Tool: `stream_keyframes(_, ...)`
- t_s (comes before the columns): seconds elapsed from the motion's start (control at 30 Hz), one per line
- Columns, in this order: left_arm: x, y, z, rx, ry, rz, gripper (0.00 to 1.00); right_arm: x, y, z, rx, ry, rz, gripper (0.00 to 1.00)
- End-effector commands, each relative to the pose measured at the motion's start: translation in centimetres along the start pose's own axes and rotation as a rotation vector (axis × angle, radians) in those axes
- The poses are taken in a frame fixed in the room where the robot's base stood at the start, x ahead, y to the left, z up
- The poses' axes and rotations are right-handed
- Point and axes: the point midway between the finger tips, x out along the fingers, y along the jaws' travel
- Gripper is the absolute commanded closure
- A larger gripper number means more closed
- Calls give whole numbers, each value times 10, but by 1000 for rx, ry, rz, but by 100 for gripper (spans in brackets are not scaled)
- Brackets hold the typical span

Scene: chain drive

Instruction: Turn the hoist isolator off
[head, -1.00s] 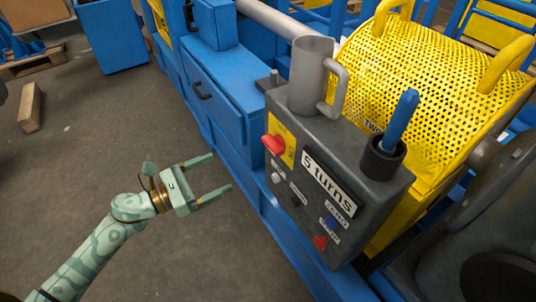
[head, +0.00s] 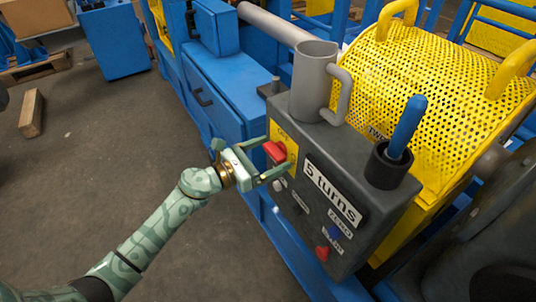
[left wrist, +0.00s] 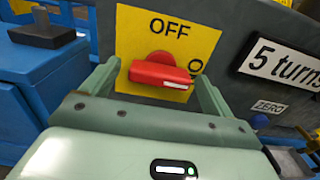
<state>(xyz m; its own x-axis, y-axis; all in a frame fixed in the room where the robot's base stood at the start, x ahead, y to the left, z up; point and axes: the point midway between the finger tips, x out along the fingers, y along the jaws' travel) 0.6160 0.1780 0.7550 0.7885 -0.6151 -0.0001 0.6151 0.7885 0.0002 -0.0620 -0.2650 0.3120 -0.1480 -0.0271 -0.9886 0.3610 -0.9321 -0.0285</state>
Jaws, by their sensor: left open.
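The hoist isolator is a red rotary handle (head: 275,152) on a yellow plate (head: 289,143) on the grey control box's front. In the left wrist view the red handle (left wrist: 160,73) lies roughly level, its white mark at the right end. The plate reads OFF above it; a second label at right is partly covered. My left gripper (head: 275,160) is open, its fingers on either side of the handle. In the left wrist view the fingers (left wrist: 153,85) reach up left and right of the handle; I cannot tell whether they touch it. My right gripper is not in view.
The grey control box (head: 350,205) carries a "5 turns" label, small buttons and a blue lever (head: 407,125). A grey mug (head: 312,85) stands on top. A yellow perforated guard (head: 430,95) is behind. Floor at left is mostly clear.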

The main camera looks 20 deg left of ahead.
Motion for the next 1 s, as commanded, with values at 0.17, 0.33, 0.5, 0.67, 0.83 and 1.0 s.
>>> stream_keyframes(0.17,0,0,0,0,0,0,29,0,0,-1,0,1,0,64)
stream_keyframes(0.33,0,0,0,0,0,0,57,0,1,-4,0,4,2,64)
stream_keyframes(0.5,-1,0,0,-8,0,0,57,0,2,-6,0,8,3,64)
stream_keyframes(0.67,-1,0,0,-50,1,-1,57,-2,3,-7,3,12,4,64)
stream_keyframes(0.83,-1,0,1,-146,1,-1,57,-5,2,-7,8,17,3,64)
stream_keyframes(1.0,-1,0,2,-287,2,0,57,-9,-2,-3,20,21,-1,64)
